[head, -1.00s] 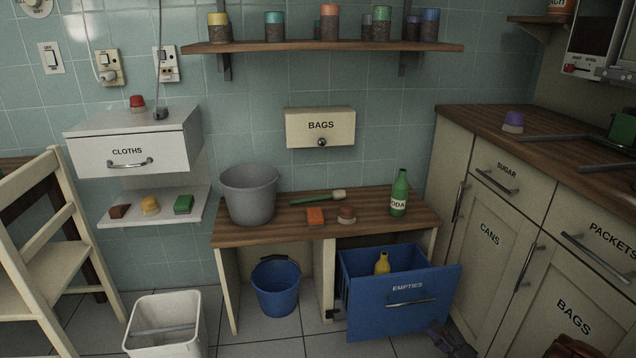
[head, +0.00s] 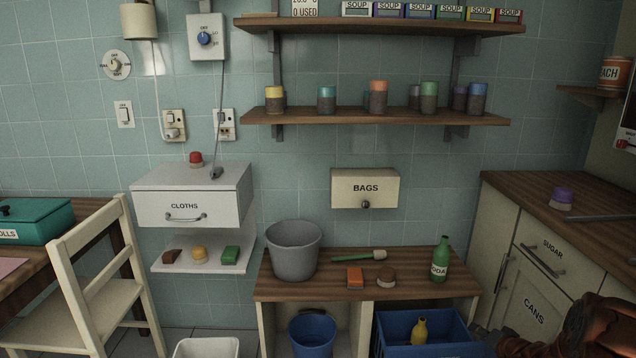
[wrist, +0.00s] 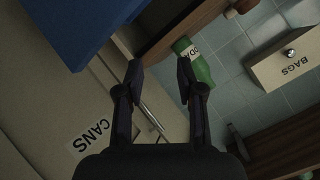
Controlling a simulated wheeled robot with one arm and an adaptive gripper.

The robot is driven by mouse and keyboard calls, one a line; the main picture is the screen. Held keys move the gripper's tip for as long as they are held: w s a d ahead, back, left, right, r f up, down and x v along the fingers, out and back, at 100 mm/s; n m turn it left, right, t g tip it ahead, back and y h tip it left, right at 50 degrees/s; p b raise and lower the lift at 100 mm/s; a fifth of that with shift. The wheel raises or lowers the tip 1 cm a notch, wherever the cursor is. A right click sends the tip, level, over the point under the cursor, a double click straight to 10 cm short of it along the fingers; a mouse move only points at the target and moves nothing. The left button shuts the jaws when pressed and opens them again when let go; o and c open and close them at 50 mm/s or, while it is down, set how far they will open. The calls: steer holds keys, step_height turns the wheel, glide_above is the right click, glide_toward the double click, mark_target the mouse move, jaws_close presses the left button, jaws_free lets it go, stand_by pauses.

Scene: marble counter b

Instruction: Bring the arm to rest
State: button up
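My gripper (wrist: 159,72) shows in the wrist view with its two dark fingers apart and nothing between them. Behind the fingers are the cream cupboard marked CANS (wrist: 60,100) and the green soda bottle (wrist: 192,60). In the head view, part of my arm (head: 575,330) shows at the bottom right corner, in front of the CANS cupboard (head: 525,300). The gripper's fingers are not visible there.
A chair (head: 95,280) stands left.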

steer(key=s+a+r+n+g+h+p, duration=0.1)
steer(key=s+r+g+h+p, duration=0.15)
steer(key=r, duration=0.55)
steer(key=s+a+r+g+h+p, duration=0.1)
steer(key=a+r+p, duration=0.15)
steer(key=r, duration=0.45)
steer(key=s+a+r+n+g+p, duration=0.25)
steer(key=s+a+r+p, duration=0.35)
steer(key=s+r, duration=0.55)
steer(key=s+a+r+n+g+p, duration=0.1)
steer(key=s+a+r, duration=0.4)
steer(key=s, duration=0.6)
steer(key=s+a+r+n+g+y+p, duration=0.1)
steer(key=s+a+r+g+p, duration=0.3)
steer(key=s, duration=0.8)
steer(key=s+a+r+n+g+y+p, duration=0.1)
steer(key=s+a+r+g+p, duration=0.2)
steer(key=s+a+r+p, duration=0.2)
steer(key=s+a+r, duration=0.3)
steer(key=s+a, duration=0.2)
steer(key=s, duration=0.1)
steer(key=shift+s+a+r+n, duration=0.15)
steer(key=shift+s+a+n, duration=0.15)
steer(key=shift+s+n, duration=0.1)
